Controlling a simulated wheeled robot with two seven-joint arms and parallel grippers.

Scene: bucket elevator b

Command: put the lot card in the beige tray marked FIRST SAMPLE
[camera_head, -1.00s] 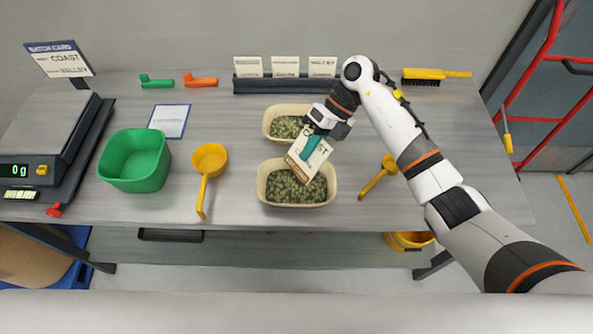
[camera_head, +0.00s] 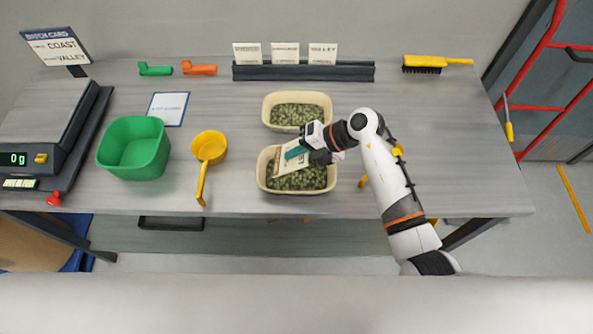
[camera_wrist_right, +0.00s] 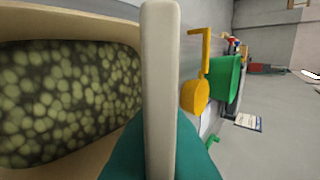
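My right gripper (camera_head: 296,153), with teal fingertips, is shut on the lot card (camera_head: 283,164), a pale card with dark print. It holds the card tilted over the back left part of the nearer beige tray (camera_head: 318,190); whether card and tray touch I cannot tell. In the right wrist view the card (camera_wrist_right: 160,75) stands edge-on between the teal fingers, beside a beige tray (camera_wrist_right: 110,22) of green pellets. A second beige tray (camera_head: 267,118) of green pellets stands behind. I cannot read a FIRST SAMPLE mark on either tray. My left gripper is not in view.
A yellow scoop (camera_head: 209,148), green bin (camera_head: 135,150) and blue-edged card (camera_head: 168,108) lie left of the trays. A dark rack (camera_head: 300,72) with several label cards stands behind. A scale (camera_head: 45,145) is far left. The table right of my arm is mostly clear.

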